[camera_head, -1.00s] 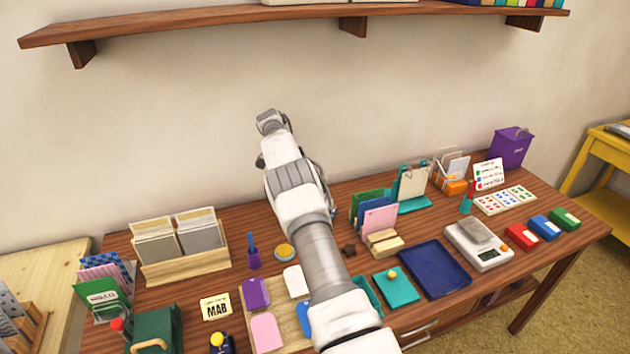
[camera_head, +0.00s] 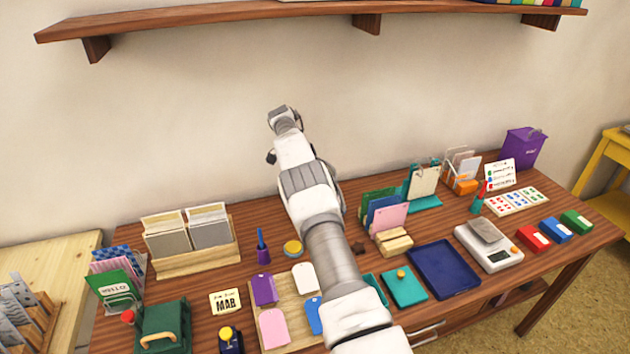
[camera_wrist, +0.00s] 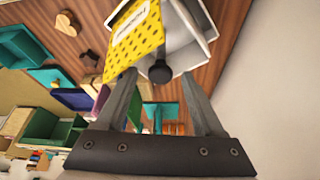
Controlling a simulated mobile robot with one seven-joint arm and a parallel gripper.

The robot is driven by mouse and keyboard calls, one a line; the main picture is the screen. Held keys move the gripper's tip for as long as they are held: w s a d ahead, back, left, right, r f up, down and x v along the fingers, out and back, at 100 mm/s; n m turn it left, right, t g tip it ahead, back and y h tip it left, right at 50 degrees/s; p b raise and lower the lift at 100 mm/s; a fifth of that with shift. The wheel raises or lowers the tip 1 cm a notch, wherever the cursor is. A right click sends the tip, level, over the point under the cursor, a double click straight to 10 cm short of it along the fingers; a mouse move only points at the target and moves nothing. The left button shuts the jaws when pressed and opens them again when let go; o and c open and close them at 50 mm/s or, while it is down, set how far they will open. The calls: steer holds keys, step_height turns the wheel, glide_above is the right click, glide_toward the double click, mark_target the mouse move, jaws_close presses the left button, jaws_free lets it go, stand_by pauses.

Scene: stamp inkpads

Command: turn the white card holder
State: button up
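In the wrist view, the white card holder (camera_wrist: 188,28) is at the top, close beyond my gripper (camera_wrist: 160,76). It has pale panels and a yellow dotted card (camera_wrist: 138,38) with a white label. A round black knob (camera_wrist: 160,72) at its near end appears between my two fingertips. The fingers are apart, and I see no clear contact with the knob. In the head view I cannot make out the card holder. My arm rises over the desk toward the wall there, and its fingers do not show.
The desk holds a wooden card rack (camera_head: 195,262), a purple pen cup (camera_head: 263,255), a blue tray (camera_head: 443,268), a white scale (camera_head: 488,247) and red, blue and green inkpads, the red one (camera_head: 533,238) nearest. A wall shelf (camera_head: 230,17) runs above.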

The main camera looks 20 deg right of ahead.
steer(key=p+v, duration=0.3)
steer(key=v, duration=0.4)
steer(key=shift+r+p, duration=0.25)
steer(key=shift+p, duration=0.1)
steer(key=shift+a, duration=0.1)
steer(key=s+d+r+n+t+y+b, duration=0.25)
steer(key=s+r+n+t+b, duration=0.45)
steer(key=n, duration=1.1)
steer(key=shift+g+y, duration=0.25)
steer(key=shift+g, duration=0.55)
steer(key=b+x, duration=0.1)
steer(key=x, duration=0.4)
steer(key=b+x, duration=0.1)
steer(key=x, duration=0.4)
steer(key=b+x, duration=0.1)
steer(key=x, duration=0.4)
steer(key=shift+s+a+f+b, duration=0.1)
steer(key=shift+a+b, duration=0.25)
